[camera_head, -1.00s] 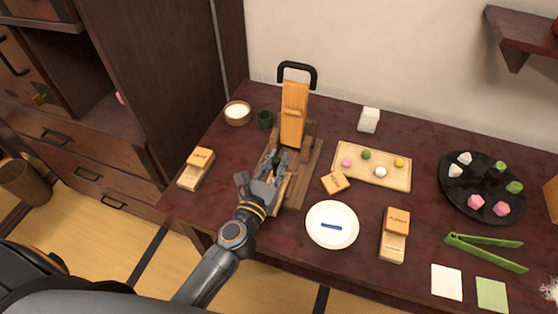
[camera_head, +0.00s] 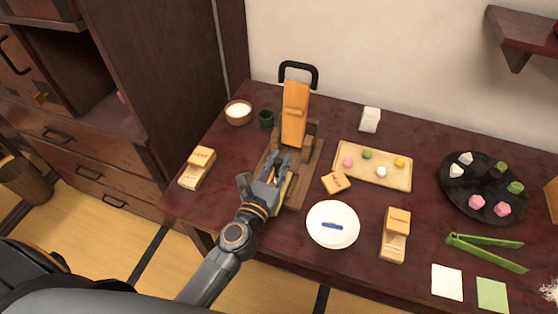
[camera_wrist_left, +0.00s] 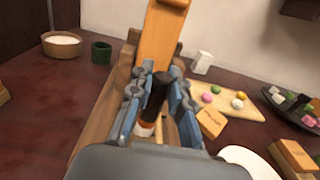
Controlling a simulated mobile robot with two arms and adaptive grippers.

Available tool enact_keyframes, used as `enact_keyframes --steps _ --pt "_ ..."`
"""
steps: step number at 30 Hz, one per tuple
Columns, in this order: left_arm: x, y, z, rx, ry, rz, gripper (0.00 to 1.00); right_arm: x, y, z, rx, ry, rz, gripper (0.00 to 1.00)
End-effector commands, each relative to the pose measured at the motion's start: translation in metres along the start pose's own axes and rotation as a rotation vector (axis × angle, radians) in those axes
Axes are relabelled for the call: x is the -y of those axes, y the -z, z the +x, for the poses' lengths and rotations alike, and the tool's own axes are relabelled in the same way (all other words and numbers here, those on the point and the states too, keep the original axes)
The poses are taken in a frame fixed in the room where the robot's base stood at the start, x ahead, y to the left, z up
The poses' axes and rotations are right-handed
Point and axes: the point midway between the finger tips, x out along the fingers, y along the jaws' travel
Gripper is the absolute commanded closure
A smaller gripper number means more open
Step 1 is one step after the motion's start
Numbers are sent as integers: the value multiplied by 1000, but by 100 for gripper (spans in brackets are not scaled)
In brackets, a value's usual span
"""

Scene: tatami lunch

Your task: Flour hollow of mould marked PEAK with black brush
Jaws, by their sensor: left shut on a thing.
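My left gripper (camera_head: 281,167) is over the wooden stand (camera_head: 304,187) near the table's left part. In the left wrist view its fingers (camera_wrist_left: 158,92) are shut on a dark, upright stick, apparently the black brush (camera_wrist_left: 154,100), with a brown and whitish lower end. The head view mostly hides it. A tall orange wooden piece (camera_head: 294,120) leans upright at the stand's back. Wooden moulds lie at the left (camera_head: 197,167) and right (camera_head: 395,235). A small wooden block (camera_head: 336,183) lies beside the stand. I cannot read PEAK on any. A bowl of white powder (camera_head: 238,112) stands at the back left.
A dark green cup (camera_head: 266,119) stands beside the bowl. A white plate (camera_head: 332,240) with a blue strip is right of my gripper. A wooden tray (camera_head: 388,180) holds sweets. A dark round tray (camera_head: 482,209) and green tongs (camera_head: 486,252) are at the right.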

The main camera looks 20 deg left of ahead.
Motion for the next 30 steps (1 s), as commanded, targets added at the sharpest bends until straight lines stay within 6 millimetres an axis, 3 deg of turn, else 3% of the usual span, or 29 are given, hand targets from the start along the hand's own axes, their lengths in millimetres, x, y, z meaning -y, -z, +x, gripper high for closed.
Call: enact_keyframes --steps 30 --pt "-1 0 7 -1 1 -1 100 -1 0 -5 0 -1 0 60"
